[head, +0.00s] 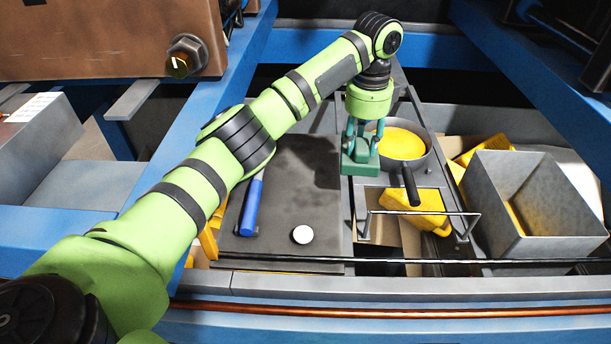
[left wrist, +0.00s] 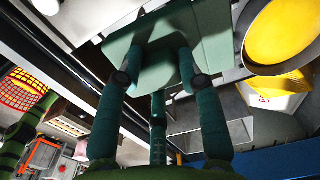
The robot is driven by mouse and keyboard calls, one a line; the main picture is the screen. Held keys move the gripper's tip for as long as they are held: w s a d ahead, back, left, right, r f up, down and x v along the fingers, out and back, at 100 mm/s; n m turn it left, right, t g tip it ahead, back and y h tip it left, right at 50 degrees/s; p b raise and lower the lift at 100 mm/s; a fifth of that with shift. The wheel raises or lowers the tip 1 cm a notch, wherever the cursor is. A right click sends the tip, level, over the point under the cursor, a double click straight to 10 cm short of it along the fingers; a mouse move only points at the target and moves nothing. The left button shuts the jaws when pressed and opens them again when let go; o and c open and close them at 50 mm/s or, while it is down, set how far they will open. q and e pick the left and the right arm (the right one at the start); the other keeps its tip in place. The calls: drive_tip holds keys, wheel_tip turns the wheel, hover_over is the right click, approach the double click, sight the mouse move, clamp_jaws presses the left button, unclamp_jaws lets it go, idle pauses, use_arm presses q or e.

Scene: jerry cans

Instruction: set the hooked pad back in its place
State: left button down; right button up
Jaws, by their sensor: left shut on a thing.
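My left gripper (head: 364,138) reaches down from above, left of the yellow-filled pan. It is shut on a flat green pad (head: 358,169), which hangs below the fingers. In the left wrist view the gripper's teal fingers (left wrist: 160,80) close on the raised part of the green pad (left wrist: 210,35). The pad's broad plate spreads beyond the fingertips. I cannot tell whether its underside touches the grey surface, and no hook is clearly visible. My right gripper is not in view.
The pan (head: 402,145) has a dark handle pointing forward. A grey metal bin (head: 575,240) stands at the right. A blue handle (head: 250,207) and a white disc (head: 302,234) lie on the dark board (head: 300,180) at left. A wire handle (head: 420,213) crosses above a yellow can (head: 405,197).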

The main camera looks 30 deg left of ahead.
use_arm(q)
drive_tip(key=a+f+p, duration=0.1)
drive_tip(key=a+f, duration=0.1)
drive_tip(key=a, duration=0.1)
drive_tip(key=s+a+f+p, duration=0.1)
drive_tip(key=a+f, duration=0.1)
drive_tip(key=a, duration=0.2)
drive_tip(key=s+a+f+p, duration=0.1)
drive_tip(key=a+f+p, duration=0.1)
drive_tip(key=a, duration=0.2)
drive_tip(key=shift+s+a+f, duration=0.1)
drive_tip(key=shift+f, duration=0.15)
drive_tip(key=shift+a+f, duration=0.2)
drive_tip(key=shift+f, duration=0.3)
wheel_tip(320, 180, down, 3)
drive_tip(key=p, duration=0.2)
drive_tip(key=shift+r+p, duration=0.2)
drive_tip(key=shift+p, duration=0.2)
drive_tip(key=shift+s+f, duration=0.2)
drive_tip(key=shift+f, duration=0.1)
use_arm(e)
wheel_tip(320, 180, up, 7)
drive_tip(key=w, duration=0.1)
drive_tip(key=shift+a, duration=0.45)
